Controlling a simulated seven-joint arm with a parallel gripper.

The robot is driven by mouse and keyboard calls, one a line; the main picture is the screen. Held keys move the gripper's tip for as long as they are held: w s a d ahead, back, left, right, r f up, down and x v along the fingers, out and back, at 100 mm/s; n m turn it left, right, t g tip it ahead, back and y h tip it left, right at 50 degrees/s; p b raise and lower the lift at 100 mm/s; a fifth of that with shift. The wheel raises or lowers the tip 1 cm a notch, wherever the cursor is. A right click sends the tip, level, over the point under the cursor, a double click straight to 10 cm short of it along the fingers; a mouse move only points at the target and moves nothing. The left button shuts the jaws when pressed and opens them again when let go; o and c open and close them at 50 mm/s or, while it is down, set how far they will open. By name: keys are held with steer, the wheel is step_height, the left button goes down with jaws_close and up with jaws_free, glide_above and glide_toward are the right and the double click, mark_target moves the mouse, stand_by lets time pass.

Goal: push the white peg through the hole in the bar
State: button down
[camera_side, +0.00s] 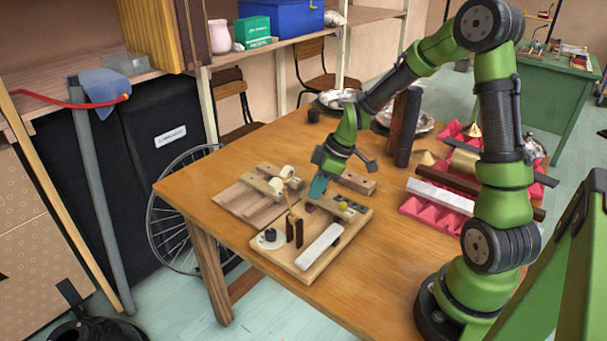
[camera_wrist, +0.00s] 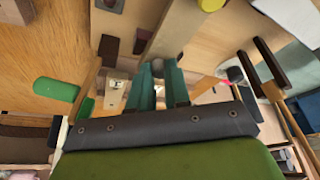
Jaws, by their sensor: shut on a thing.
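My gripper (camera_side: 318,188) reaches down over the near wooden board (camera_side: 362,228), and its teal fingers are closed together at the far end of a short wooden bar (camera_side: 338,206) with dark and yellow spots. In the wrist view the fingers (camera_wrist: 158,88) point away from the camera, close together with a narrow pale gap between them. What they grip is mostly hidden, and I cannot tell whether it is the white peg. A small dark red piece (camera_side: 310,207) sits just below the fingertips. I cannot make out the white peg or the bar's hole clearly.
A second board (camera_side: 228,197) with white rollers (camera_side: 287,171) lies to the left.

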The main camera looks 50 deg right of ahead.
steer(key=shift+f, duration=0.1)
steer(key=c, duration=1)
jaws_free()
steer(key=v, duration=1.6)
steer(key=s+a+r+m+t, duration=0.3)
steer(key=s+a+m, duration=0.7)
steer(key=a, duration=0.4)
steer(key=shift+s+a+r+m+t, duration=0.3)
steer(key=shift+s+a+r+m, duration=0.1)
steer(key=shift+s, duration=0.15)
